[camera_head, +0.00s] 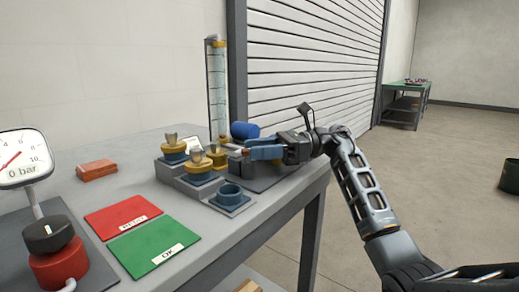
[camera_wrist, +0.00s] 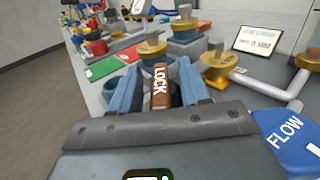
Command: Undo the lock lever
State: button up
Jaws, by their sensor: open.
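The lock lever (camera_wrist: 161,86) is a brown bar marked LOCK in the wrist view. It lies between the two blue fingers of my gripper (camera_wrist: 158,78), with a finger on each side. The fingers are open; I cannot tell whether either touches the lever. In the head view my gripper (camera_head: 250,148) reaches in from the right at the skid's right end, and its fingers mostly hide the lever there. A yellow-topped fitting (camera_wrist: 152,47) stands just beyond the lever.
A blue FLOW handle (camera_wrist: 283,138) is close on the right in the wrist view. Yellow-collared fittings (camera_head: 205,160) and an open blue socket (camera_head: 230,194) crowd the skid. Red (camera_head: 122,215) and green (camera_head: 153,246) mats lie in front. A clear column (camera_head: 217,90) stands behind.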

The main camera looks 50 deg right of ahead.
jog(key=shift+v, duration=3.9)
